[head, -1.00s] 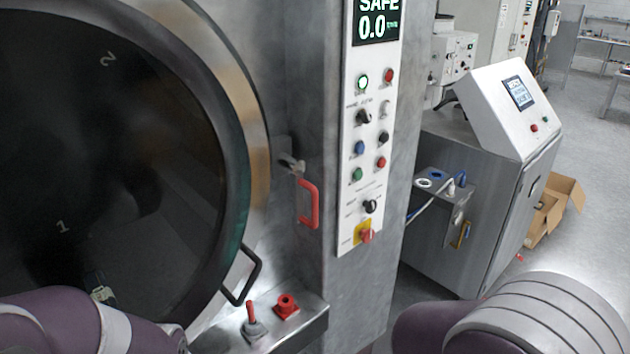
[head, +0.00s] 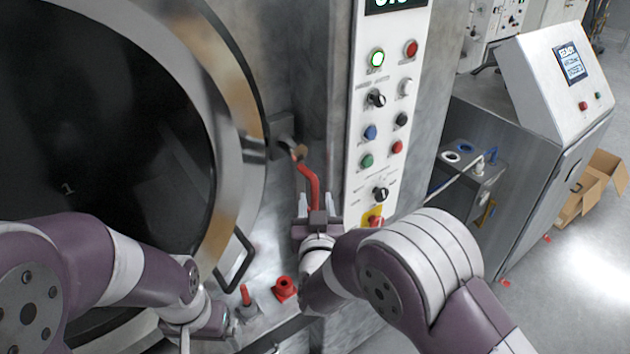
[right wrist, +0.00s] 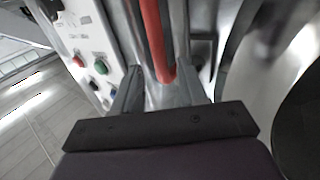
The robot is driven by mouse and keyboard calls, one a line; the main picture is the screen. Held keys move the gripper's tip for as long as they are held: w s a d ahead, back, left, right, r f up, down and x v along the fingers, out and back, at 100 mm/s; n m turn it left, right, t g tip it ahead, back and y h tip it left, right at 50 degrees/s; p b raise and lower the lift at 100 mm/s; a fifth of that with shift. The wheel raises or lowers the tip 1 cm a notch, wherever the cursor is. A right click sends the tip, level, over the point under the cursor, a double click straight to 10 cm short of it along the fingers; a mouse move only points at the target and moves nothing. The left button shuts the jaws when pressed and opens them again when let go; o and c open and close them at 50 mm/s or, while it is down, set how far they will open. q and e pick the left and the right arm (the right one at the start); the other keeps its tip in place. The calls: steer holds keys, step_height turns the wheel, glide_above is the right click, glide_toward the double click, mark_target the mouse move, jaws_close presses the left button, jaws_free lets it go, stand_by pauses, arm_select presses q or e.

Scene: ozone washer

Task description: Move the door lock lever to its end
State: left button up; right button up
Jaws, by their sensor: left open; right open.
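The red door lock lever (head: 314,180) hangs from a metal pivot beside the round door, on the cabinet's front. My right gripper (head: 318,203) is open at the lever's lower part. In the right wrist view the red lever (right wrist: 152,35) runs down between the two open fingers (right wrist: 160,88); I cannot tell whether either finger touches it. My left gripper (head: 226,326) is low at the left, near the ledge, and appears empty; its fingers are small and partly hidden.
The round door (head: 232,130) with a black handle (head: 238,262) fills the left. A control panel (head: 386,110) with knobs and buttons stands close right of the lever. A red-tipped toggle (head: 245,296) and a red knob (head: 284,288) sit on the ledge below.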

mark_target(314, 194)
steer(key=w, duration=0.3)
steer(key=shift+w+p, duration=0.4)
steer(key=shift+w+a, duration=0.1)
steer(key=shift+w, duration=0.05)
steer(key=shift+a+r, duration=0.15)
steer(key=shift+w, duration=0.2)
steer(key=shift+w+f, duration=0.1)
steer(key=shift+f, duration=0.1)
steer(key=shift+c, duration=1.2)
jaws_close()
arm_select(q)
steer(key=shift+a+r, duration=0.1)
steer(key=shift+r, duration=0.85)
